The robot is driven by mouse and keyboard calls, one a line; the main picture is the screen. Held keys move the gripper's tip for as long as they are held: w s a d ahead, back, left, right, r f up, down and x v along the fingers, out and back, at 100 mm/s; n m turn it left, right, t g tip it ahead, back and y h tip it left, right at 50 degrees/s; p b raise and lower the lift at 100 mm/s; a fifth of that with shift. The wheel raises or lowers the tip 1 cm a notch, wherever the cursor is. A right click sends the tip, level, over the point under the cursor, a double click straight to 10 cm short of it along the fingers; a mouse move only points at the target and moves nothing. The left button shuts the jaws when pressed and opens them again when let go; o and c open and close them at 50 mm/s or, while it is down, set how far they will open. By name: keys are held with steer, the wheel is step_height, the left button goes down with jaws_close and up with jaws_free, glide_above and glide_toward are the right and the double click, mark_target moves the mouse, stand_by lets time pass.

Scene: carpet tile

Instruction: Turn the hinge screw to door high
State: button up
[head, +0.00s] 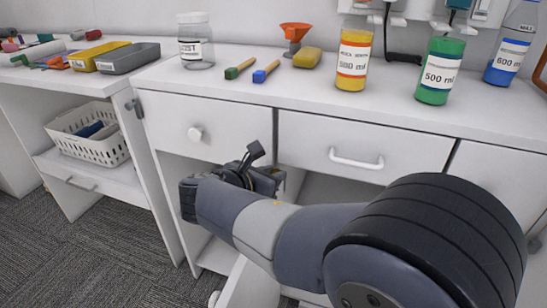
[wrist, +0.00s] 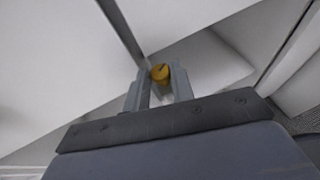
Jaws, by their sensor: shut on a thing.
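My gripper (wrist: 159,88) is shut on a small round yellow-orange piece (wrist: 160,72), which looks like the hinge screw head. A dark line or mark shows on its face, but its angle is hard to read. The piece sits between the fingertips, close to white cabinet panels. In the head view my arm reaches to the cabinet front below the drawers, and my fingertips and the screw are hidden there. A white open door (head: 247,284) shows low at the bottom, partly behind my arm. Whether it hangs high or low cannot be told.
White drawers with a round knob (head: 195,133) and a bar handle (head: 356,158) are just above my arm. The countertop holds a jar (head: 195,50), yellow bottle (head: 353,58) and green bottle (head: 440,72). A basket (head: 88,137) sits on the left shelf.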

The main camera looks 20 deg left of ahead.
steer(key=m+g+h+p, duration=0.1)
steer(key=p, duration=0.2)
steer(key=m+g+h+p, duration=0.1)
steer(key=m+h+p, duration=0.1)
steer(key=p, duration=0.2)
steer(key=a+m+g+h+p, duration=0.1)
steer(key=m+h+p, duration=0.1)
steer(key=p, duration=0.1)
steer(key=shift+w+r+p, duration=0.25)
steer(key=shift+r+p, duration=0.1)
steer(key=shift+p, duration=0.05)
jaws_close()
steer(key=shift+w+a+f+m+g+h+p, duration=0.1)
steer(key=shift+w+f+m+g+h+p, duration=0.1)
steer(key=shift+m+g+h+p, duration=0.8)
steer(key=shift+w+a+f+m+g+h+p, duration=0.15)
steer(key=shift+m+g+h+p, duration=0.25)
steer(key=shift+m+g+p, duration=1.05)
steer(key=shift+d+n+t+p, duration=0.1)
steer(key=shift+n+t+p, duration=0.15)
steer(key=shift+t+p, duration=0.15)
steer(key=o, duration=0.6)
jaws_free()
steer(key=shift+o, duration=0.2)
